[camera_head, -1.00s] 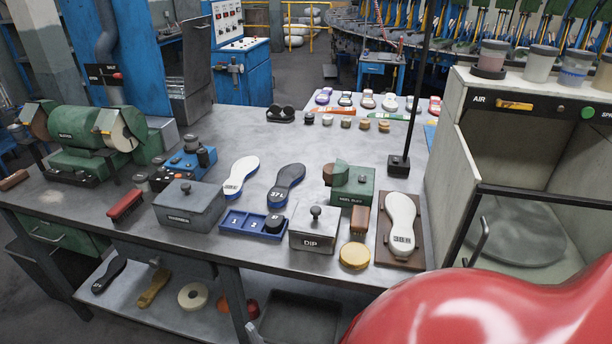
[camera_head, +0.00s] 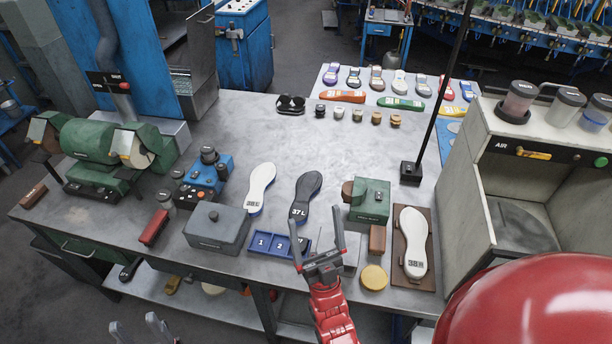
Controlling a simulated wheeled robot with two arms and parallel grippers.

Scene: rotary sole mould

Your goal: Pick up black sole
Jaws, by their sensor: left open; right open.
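The black sole (camera_head: 306,197), marked 37 L with a blue edge, lies on the workbench near its middle. A white sole (camera_head: 260,188) marked 38 lies just left of it. My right gripper (camera_head: 316,234) is open and empty, nearer the front edge than the black sole and apart from it in the picture. It partly covers the dip box and the blue numbered tray (camera_head: 262,244). My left gripper (camera_head: 134,322) shows only its fingertips at the bottom left, open and empty, in front of the bench. Another dark sole (camera_head: 130,270) is partly visible on the lower shelf.
A grey lidded box (camera_head: 216,228) stands left of the blue tray.

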